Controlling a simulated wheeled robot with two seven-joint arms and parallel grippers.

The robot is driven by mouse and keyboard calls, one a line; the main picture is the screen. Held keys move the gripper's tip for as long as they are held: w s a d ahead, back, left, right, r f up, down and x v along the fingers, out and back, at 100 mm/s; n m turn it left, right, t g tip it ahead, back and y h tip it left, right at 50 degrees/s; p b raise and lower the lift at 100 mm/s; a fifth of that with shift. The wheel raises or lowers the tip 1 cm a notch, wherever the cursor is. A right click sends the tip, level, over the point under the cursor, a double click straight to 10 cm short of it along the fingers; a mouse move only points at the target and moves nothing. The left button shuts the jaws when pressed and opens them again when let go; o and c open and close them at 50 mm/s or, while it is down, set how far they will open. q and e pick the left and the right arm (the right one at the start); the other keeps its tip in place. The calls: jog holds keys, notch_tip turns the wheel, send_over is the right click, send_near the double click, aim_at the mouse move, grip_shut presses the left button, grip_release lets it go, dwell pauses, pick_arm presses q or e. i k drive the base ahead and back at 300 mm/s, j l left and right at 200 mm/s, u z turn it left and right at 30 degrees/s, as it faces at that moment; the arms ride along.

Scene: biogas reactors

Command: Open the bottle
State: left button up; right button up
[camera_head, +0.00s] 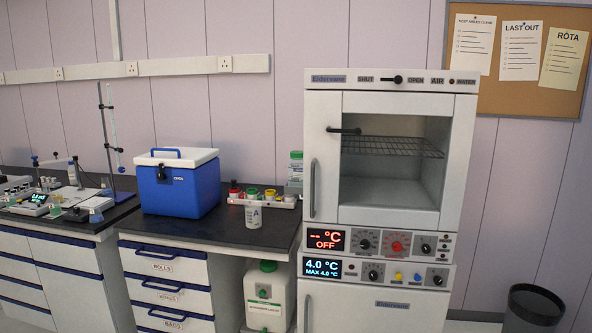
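Several bottle-like containers show. A small white container marked A (253,218) stands upright on the dark worktop near its front edge. A taller white bottle with a green cap (296,169) stands at the back of the worktop, beside the oven, with its cap on. A large white jug with a green cap (265,297) stands under the worktop, beside the drawers; its cap is on. Which of these is the bottle of the task I cannot tell. Neither of my grippers is in view.
A blue cool box (179,188) with a white lid stands on the worktop (215,232). A rack with coloured caps (262,198) is behind the marked container. A tall oven (394,190) stands at right. A dark bin (532,308) is on the floor.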

aim_at(295, 165)
jog(key=i+u, duration=0.1)
jog(key=i, duration=0.5)
jog(key=i+u, duration=0.1)
jog(key=i, duration=0.45)
jog(key=i+l+u, duration=0.1)
jog(key=i, duration=0.5)
jog(key=i+l+u, duration=0.1)
jog(key=i, duration=0.45)
jog(key=i+l, duration=0.05)
jog(key=l, duration=0.05)
